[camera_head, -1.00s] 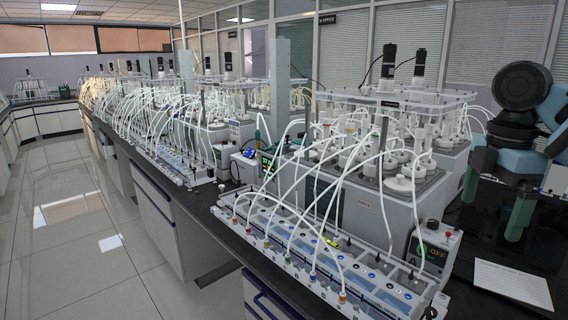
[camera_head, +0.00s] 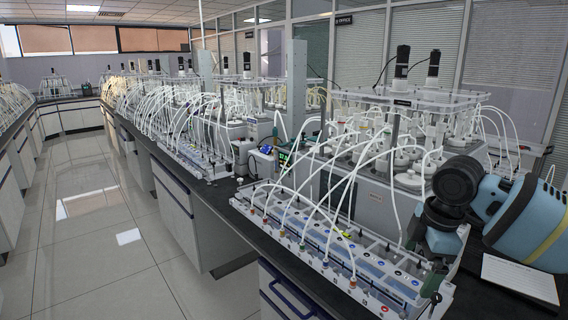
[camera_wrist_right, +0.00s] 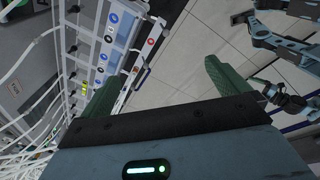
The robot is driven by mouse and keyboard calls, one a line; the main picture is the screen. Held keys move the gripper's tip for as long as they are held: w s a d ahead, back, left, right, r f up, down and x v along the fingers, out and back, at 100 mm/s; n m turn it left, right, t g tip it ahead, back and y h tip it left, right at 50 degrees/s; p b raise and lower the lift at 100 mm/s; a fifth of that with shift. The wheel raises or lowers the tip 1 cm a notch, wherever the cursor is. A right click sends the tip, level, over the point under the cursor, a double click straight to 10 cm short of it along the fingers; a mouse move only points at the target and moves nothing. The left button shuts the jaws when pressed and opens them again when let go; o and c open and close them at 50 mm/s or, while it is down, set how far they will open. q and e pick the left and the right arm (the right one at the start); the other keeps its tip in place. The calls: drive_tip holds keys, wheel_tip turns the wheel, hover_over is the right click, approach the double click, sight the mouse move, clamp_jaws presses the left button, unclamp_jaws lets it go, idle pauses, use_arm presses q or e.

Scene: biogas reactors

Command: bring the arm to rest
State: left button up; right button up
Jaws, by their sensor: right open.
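My right arm, with blue and dark links, comes in from the right of the head view. My right gripper (camera_head: 424,262) hangs over the right end of the nearest white tube rack (camera_head: 262,222), its green fingers partly hidden by the wrist. In the right wrist view the two green fingers (camera_wrist_right: 163,85) stand wide apart with nothing between them. Rack edge and floor show beyond them; contact with the rack cannot be told. My left gripper is not seen in the head view.
A grey reactor unit (camera_head: 368,200) with white tubes stands behind the rack. A white sheet (camera_head: 520,279) lies on the dark bench at right. More reactors line the bench. The tiled floor (camera_head: 95,240) at left is clear. Jointed arm links show at upper right in the wrist view.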

drive_tip(key=s+a+f+m+t+y, duration=0.1)
drive_tip(key=s+a+f+m+y, duration=0.1)
drive_tip(key=a+f, duration=0.55)
drive_tip(key=s+a+f+m+t+y, duration=0.2)
drive_tip(key=s+a+f, duration=0.15)
drive_tip(key=f, duration=0.75)
drive_tip(key=s+a+f+m+t+y, duration=0.1)
drive_tip(key=a+f+m+y, duration=0.1)
drive_tip(key=a+f, duration=0.55)
drive_tip(key=s+d+f+m+t+h, duration=0.2)
drive_tip(key=s+d+f+m, duration=0.2)
drive_tip(key=s, duration=0.7)
drive_tip(key=s+d+f+m+t+h, duration=0.2)
drive_tip(key=s+d+f, duration=0.5)
drive_tip(key=s, duration=0.5)
wheel_tip(320, 180, down, 2)
drive_tip(key=shift+d+m+h, duration=0.3)
drive_tip(key=shift+m+h, duration=0.3)
drive_tip(key=shift+m, duration=0.5)
